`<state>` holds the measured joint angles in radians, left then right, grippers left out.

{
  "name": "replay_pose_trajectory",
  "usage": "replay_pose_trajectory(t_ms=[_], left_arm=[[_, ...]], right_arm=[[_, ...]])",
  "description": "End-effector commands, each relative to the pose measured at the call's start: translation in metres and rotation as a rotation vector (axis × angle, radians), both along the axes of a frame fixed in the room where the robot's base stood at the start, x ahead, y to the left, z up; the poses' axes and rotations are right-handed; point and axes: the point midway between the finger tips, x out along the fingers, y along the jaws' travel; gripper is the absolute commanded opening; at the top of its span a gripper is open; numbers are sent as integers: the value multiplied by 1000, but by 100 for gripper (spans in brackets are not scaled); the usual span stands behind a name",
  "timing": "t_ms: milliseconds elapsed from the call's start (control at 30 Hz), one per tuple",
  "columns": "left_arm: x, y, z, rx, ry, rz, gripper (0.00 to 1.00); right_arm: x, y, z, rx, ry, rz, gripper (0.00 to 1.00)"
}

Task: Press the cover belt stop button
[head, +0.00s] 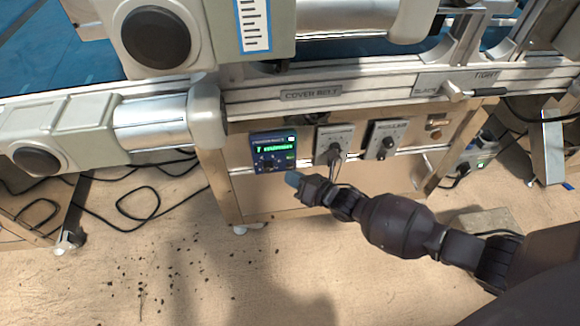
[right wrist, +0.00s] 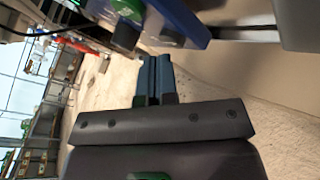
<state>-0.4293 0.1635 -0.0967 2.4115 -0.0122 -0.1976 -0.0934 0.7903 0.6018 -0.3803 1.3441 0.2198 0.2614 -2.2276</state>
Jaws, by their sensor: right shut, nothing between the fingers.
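A dark blue control box (head: 273,152) with a lit green display hangs on the machine's front panel, below the rail label reading COVER BELT (head: 310,93). Small controls sit on its lower face; I cannot tell which is the stop button. My right gripper (head: 293,179) is shut and empty, just below and right of the box, apart from it in the picture. In the right wrist view, the shut blue fingers (right wrist: 153,76) point towards the blue box (right wrist: 180,20), where a green control (right wrist: 128,8) and a dark one (right wrist: 125,38) show. My left gripper is not in view.
Two grey control plates with black knobs, a near one (head: 334,144) and a farther one (head: 384,139), are right of the box. Grey motor housings (head: 60,135) jut out at left. Black cables (head: 140,205) and dark crumbs lie on the floor. Space before the panel is open.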

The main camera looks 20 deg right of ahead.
Motion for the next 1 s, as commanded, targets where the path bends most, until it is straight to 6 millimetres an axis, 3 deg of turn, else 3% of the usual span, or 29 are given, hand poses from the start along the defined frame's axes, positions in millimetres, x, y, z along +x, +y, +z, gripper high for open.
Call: replay_pose_trajectory(t_ms=[1000], left_arm=[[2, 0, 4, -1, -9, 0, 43]], right_arm=[[1, 0, 2, 1, -1, -1, 0]])
